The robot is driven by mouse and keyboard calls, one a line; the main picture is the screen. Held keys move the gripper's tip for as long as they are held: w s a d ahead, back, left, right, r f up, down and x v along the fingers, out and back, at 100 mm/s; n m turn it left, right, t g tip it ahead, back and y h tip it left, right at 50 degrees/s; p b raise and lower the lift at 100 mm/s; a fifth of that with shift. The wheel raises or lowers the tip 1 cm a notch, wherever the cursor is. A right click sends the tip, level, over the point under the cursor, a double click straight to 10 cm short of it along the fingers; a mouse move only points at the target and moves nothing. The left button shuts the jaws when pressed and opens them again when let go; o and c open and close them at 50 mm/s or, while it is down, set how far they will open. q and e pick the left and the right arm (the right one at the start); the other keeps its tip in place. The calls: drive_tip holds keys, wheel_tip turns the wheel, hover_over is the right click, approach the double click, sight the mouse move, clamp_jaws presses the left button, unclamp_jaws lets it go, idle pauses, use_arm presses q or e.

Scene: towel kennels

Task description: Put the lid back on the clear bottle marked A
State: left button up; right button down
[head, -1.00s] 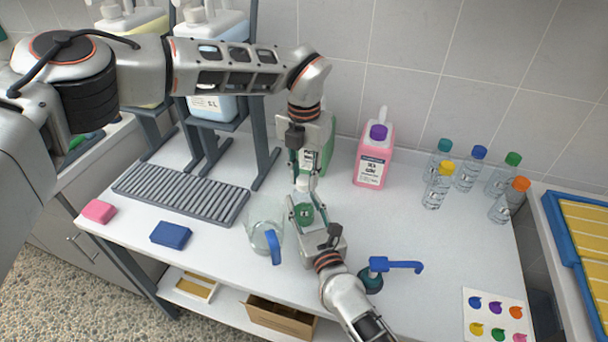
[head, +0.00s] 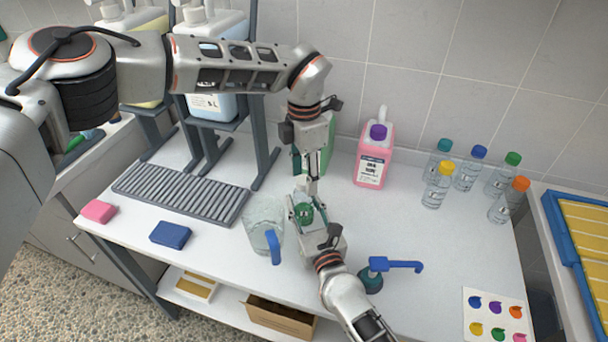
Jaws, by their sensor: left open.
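My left gripper (head: 312,186) points straight down, open, just above my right gripper (head: 307,211). Between the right fingers is a small green-marked object (head: 305,212); its body is mostly hidden, and I cannot read a letter A on it. The fingers sit against both of its sides. Whether a lid sits between the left fingertips or on the object is too small and covered to tell. Several clear bottles stand at the back right, with teal (head: 444,146), yellow (head: 445,168), blue (head: 479,153), green (head: 513,159) and orange (head: 521,184) caps.
A clear jug (head: 262,220) with a blue handle stands close left of the grippers. The drain rack (head: 180,193) and blue sponge (head: 170,233) lie left.

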use_arm(q)
wheel_tip(320, 180, up, 12)
idle(0.5)
use_arm(e)
drive_tip(key=c, duration=1.3)
unclamp_jaws()
drive_tip(key=shift+o, duration=0.2)
drive_tip(key=v, duration=1.2)
use_arm(q)
drive_tip(key=shift+f, duration=0.1)
use_arm(e)
drive_tip(key=shift+s, duration=0.1)
